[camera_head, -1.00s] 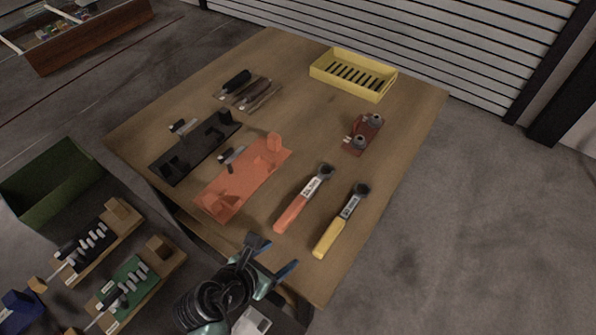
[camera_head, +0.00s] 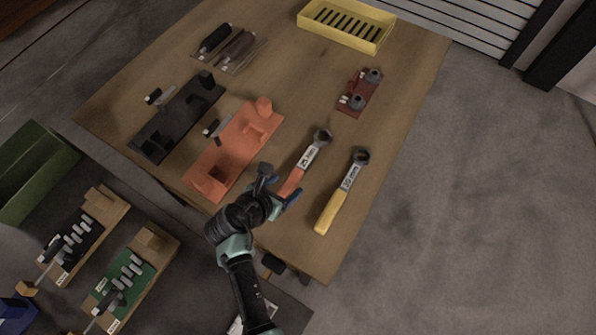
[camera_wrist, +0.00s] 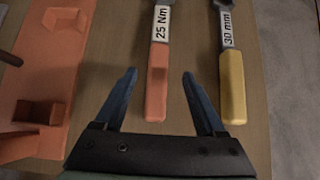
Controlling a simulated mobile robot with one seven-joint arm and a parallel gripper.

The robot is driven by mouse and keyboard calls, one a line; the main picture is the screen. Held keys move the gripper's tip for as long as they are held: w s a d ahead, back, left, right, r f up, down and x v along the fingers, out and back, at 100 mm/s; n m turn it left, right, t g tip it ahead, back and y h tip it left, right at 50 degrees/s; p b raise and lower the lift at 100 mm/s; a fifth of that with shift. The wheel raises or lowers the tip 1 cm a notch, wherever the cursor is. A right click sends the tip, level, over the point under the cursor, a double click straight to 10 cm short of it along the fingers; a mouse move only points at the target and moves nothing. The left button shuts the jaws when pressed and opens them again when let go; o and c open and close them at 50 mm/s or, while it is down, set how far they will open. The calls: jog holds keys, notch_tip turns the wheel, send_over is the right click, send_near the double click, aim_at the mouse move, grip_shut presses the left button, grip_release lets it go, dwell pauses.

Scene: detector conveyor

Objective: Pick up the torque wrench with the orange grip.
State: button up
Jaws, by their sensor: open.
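The torque wrench with the orange grip (camera_head: 308,160) lies on the wooden table, its dark head pointing away from me. In the wrist view its orange grip (camera_wrist: 157,85) runs between my open fingers, with a white label reading "25 Nm". My gripper (camera_head: 280,188) is open and empty at the grip's near end, and it hides part of the grip in the head view. In the wrist view my gripper (camera_wrist: 160,78) has one finger on each side of the line of the grip. I cannot tell how high above it the fingers are.
A similar yellow-handled wrench (camera_head: 341,190), labelled "30 mm", lies close on the right. An orange fixture (camera_head: 232,150) sits on the left, with a black fixture (camera_head: 178,118) beyond it. A red holder (camera_head: 358,92) and a yellow tray (camera_head: 345,35) are farther back.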

aim_at(292, 179)
jog(key=x, duration=0.4)
jog(key=shift+w+d+f, duration=0.1)
jog(key=shift+w+f, duration=0.1)
jog(key=shift+w, duration=0.25)
grip_shut()
dwell(1.0)
jog(key=shift+r, duration=0.1)
